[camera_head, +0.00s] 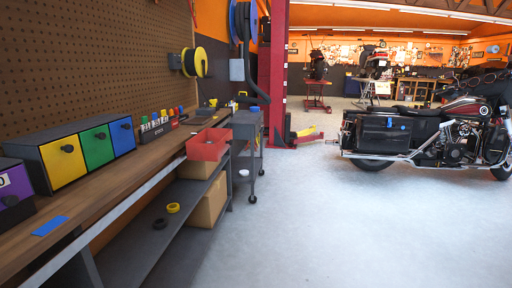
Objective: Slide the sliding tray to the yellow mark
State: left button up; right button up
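A red open tray (208,146) sits at the front edge of the wooden workbench (108,190), near its far end, and is most likely the sliding tray. A blue strip (50,226) lies on the bench top at the near left. I cannot make out a yellow mark for certain; a small yellow item (212,102) shows at the bench's far end, too small to identify. Neither of my grippers is in view.
A drawer box with yellow, green and blue fronts (83,150) stands along the bench's back, beside a purple drawer (12,192). A grey cart (247,135) stands past the bench. A motorcycle (430,135) is at right. The floor between is clear.

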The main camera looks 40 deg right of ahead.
aim_at(196, 149)
jog(key=z, duration=0.45)
jog(key=k, duration=0.55)
jog(key=z, duration=0.8)
jog(key=i, duration=0.8)
jog(key=u, duration=0.55)
jog(key=i, duration=0.85)
jog(key=u, duration=0.95)
